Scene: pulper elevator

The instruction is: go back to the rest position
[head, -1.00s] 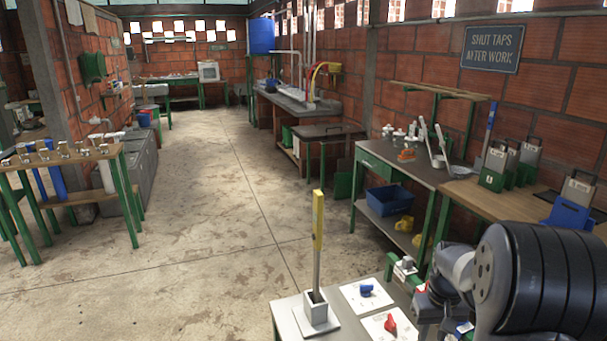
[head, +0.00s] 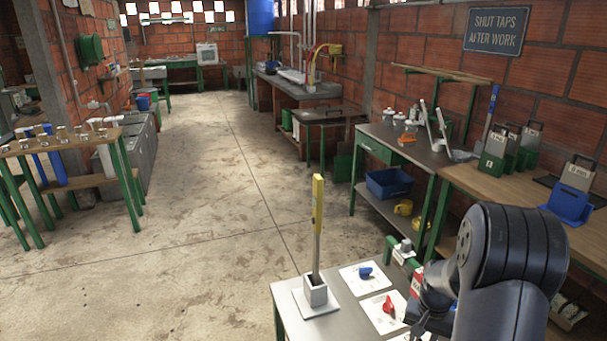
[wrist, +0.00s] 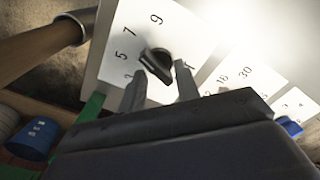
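My gripper (wrist: 160,82) is open, its two grey fingers apart in the wrist view. A black knob (wrist: 157,66) on a white dial plate (wrist: 190,30) with numbers shows just beyond and between the fingertips. I see no grip on it, and cannot tell how far off it is. In the head view my arm is folded at the lower right, and the fingers are not clear there.
A small table (head: 345,290) stands before me with a blue knob (head: 365,272), a red knob (head: 388,305) and a yellow-handled tool (head: 317,215) upright in a square holder. A wooden bench (head: 480,190) stands at the right. The floor (head: 190,240) at left is clear.

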